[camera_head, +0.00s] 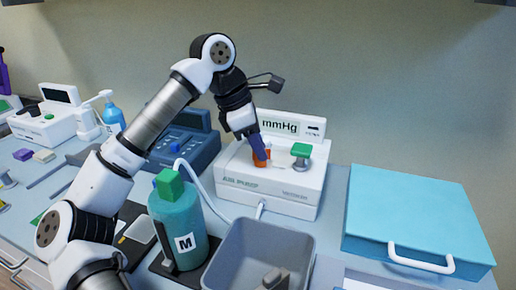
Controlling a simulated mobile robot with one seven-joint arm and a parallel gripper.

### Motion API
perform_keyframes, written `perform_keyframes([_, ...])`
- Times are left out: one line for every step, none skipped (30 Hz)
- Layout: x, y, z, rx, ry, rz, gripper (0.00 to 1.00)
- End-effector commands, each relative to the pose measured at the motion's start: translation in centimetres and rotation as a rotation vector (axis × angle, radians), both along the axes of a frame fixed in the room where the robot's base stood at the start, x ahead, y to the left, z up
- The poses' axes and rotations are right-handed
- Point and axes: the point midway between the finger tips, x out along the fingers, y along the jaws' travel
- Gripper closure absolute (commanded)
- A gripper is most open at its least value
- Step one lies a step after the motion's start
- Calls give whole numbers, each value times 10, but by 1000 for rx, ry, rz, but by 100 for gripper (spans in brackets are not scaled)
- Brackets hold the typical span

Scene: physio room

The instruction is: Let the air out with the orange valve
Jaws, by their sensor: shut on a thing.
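The orange valve (267,153) sits on top of a white pump unit (268,202) with an mmHg display (280,127) at its back. My gripper (261,158) reaches down onto the valve from above and is shut on it, hiding part of it. A green-topped knob (301,150) stands on the same unit to the right of the valve. The valve's exact turn angle is too small to tell.
A teal bottle marked M (178,230) with a green cap stands in front, left of a grey bin (257,260). A blue case (415,215) with a white handle lies at the right. A pale tube runs near the bottle to the pump unit. A dark blue device (190,145) stands behind my arm.

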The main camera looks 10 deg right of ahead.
Motion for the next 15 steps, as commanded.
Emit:
perform_keyframes([0, 1, -3, 2, -4, 46, 98])
perform_keyframes([-1, 1, -3, 3, -4, 74, 98])
perform_keyframes([-1, 1, -3, 3, -4, 112, 98])
perform_keyframes([-1, 1, -3, 4, -4, 141, 98])
perform_keyframes([-1, 1, -3, 3, -5, 171, 98])
perform_keyframes([-1, 1, -3, 4, -4, 209, 98])
perform_keyframes([-2, 1, -3, 4, -4, 236, 98])
perform_keyframes([-2, 1, -3, 3, -5, 265, 98])
perform_keyframes([-2, 1, -3, 4, -5, 304, 98])
perform_keyframes([-2, 1, -3, 4, -5, 332, 98])
perform_keyframes([-2, 1, -3, 3, -5, 360, 98])
perform_keyframes([-2, 1, -3, 4, -4, 399, 98])
perform_keyframes([-3, 1, -3, 4, -6, 426, 98])
perform_keyframes([-3, 1, -3, 3, -6, 455, 98])
perform_keyframes([-3, 1, -3, 5, -5, 493, 98])
